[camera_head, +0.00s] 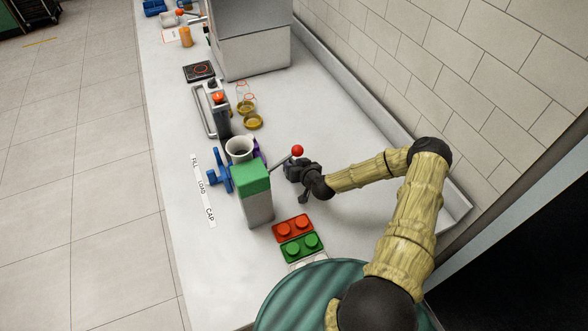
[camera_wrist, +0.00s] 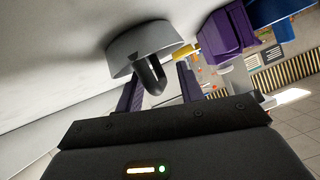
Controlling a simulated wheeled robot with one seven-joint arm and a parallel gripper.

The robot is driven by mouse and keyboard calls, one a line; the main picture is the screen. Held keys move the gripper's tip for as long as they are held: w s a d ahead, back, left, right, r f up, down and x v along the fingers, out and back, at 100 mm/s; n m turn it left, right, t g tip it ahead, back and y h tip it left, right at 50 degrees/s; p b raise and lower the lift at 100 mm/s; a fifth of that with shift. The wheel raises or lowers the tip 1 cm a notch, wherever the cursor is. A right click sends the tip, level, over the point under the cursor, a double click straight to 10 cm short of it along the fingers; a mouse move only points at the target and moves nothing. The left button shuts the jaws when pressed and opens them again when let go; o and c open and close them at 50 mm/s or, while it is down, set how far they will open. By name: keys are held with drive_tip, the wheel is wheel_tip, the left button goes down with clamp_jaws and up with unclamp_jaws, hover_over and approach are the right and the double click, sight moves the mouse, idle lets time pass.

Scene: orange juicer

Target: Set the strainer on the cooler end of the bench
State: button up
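My gripper (camera_head: 277,158) reaches left behind the grey juicer body with a green top (camera_head: 254,182). In the wrist view, a light grey round piece with a dark loop handle (camera_wrist: 140,45), which looks like the strainer, is just ahead of my gripper (camera_wrist: 160,82). The two dark purple fingers are apart, one on each side of the loop handle. A gap shows beside the loop, so I see no firm hold. In the head view, a round white cup-like piece (camera_head: 239,147) beyond the juicer appears to be the same thing.
A red-knobbed lever (camera_head: 297,151) stands close to my gripper. A blue fitting (camera_head: 218,172) sits beside the juicer. Red (camera_head: 292,228) and green (camera_head: 302,247) button blocks are in front. Jars (camera_head: 253,122) and a large metal box (camera_head: 250,45) stand farther along. The bench by the wall is clear.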

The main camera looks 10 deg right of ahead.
clamp_jaws()
drive_tip(key=shift+r+b, duration=1.05)
drive_tip(key=shift+r, duration=3.95)
